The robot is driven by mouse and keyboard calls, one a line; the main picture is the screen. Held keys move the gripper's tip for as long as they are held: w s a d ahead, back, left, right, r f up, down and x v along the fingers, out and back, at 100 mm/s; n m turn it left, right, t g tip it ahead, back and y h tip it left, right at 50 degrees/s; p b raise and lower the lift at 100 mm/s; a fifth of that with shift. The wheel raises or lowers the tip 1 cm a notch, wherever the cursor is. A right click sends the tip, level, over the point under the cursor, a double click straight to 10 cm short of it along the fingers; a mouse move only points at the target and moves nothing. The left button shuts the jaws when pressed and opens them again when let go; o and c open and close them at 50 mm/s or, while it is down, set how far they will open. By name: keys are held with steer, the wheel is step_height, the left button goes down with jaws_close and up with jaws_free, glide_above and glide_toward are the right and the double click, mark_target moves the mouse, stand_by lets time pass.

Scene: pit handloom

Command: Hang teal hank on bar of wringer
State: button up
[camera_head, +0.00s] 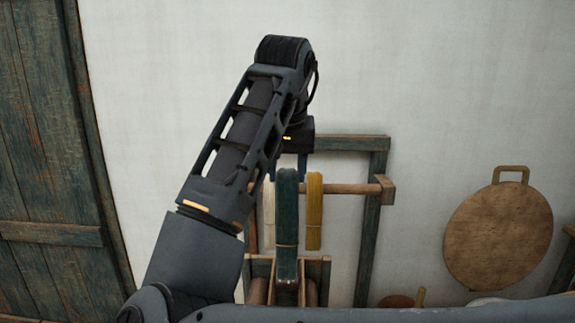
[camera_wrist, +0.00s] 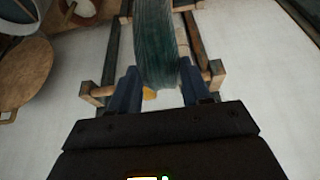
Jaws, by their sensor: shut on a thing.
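The teal hank (camera_head: 287,225) hangs down in the head view, tied near its lower end. It also fills the space between the fingers in the wrist view (camera_wrist: 155,45). My gripper (camera_wrist: 158,88) is shut on the top of this hank; in the head view my arm hides much of the gripper. The wringer has a dark upright frame (camera_head: 371,225) with a horizontal wooden bar (camera_head: 350,188). The teal hank overlaps the bar in the head view, between a white hank and a yellow hank. I cannot tell whether it touches the bar.
The white hank (camera_head: 268,215) and yellow hank (camera_head: 314,212) hang from the bar, close on either side. A wooden box-like part with rollers (camera_head: 313,292) stands below. A round wooden board (camera_head: 498,240) leans on the wall at right. A weathered door (camera_head: 50,150) is at left.

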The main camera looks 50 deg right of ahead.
mark_target(287, 197)
steer(key=shift+s+a+f, duration=0.2)
steer(key=shift+f, duration=2.65)
steer(key=shift+d+f+b, duration=0.1)
steer(key=shift+f+b, duration=5.5)
steer(key=shift+f, duration=2.8)
steer(key=o, duration=1.5)
steer(key=shift+c, duration=0.2)
steer(key=shift+r, duration=0.15)
